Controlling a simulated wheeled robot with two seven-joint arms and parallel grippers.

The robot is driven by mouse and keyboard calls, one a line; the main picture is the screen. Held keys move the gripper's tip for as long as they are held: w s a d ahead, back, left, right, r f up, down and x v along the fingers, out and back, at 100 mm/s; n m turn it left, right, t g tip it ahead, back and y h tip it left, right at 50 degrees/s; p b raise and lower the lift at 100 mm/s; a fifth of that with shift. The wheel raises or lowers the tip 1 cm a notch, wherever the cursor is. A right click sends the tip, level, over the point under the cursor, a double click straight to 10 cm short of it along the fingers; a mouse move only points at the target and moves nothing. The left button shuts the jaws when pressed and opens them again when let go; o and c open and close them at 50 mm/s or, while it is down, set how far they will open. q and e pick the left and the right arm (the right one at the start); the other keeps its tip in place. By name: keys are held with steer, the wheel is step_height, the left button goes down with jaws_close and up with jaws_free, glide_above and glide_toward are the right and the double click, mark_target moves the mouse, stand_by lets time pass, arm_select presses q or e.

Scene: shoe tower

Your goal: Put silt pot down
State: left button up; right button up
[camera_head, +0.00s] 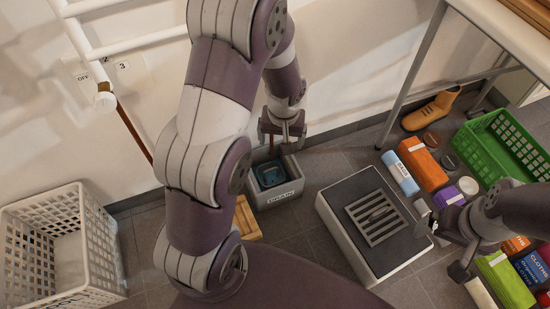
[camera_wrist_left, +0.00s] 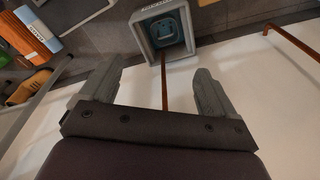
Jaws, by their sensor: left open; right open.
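The blue-teal silt pot (camera_head: 270,176) sits inside the grey box labelled DRAIN (camera_head: 278,198) by the wall. It also shows in the left wrist view (camera_wrist_left: 167,33), inside the box. My left gripper (camera_head: 283,130) is above the box, pointing down, with its jaws apart. In the left wrist view, its fingers (camera_wrist_left: 158,72) are spread. A thin brown rod (camera_wrist_left: 164,90) runs from the box between them; I cannot tell whether it belongs to the pot. My right gripper (camera_head: 440,243) is open and empty at the right, beside the block with the grate.
A dark-topped block (camera_head: 345,199) with a metal grate (camera_head: 376,218) stands right of the drain box. A white crate (camera_head: 45,250) is at the left. A green crate (camera_head: 507,145), a tan shoe (camera_head: 430,112) and several packages are at the right, near a table leg (camera_head: 412,70).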

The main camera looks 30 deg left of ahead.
arm_select(q)
steer(key=s+d+r+m+h, duration=0.1)
steer(key=s+d+r+m, duration=0.3)
steer(key=s+r, duration=0.3)
steer(key=s, duration=0.4)
steer(key=shift+s, duration=0.2)
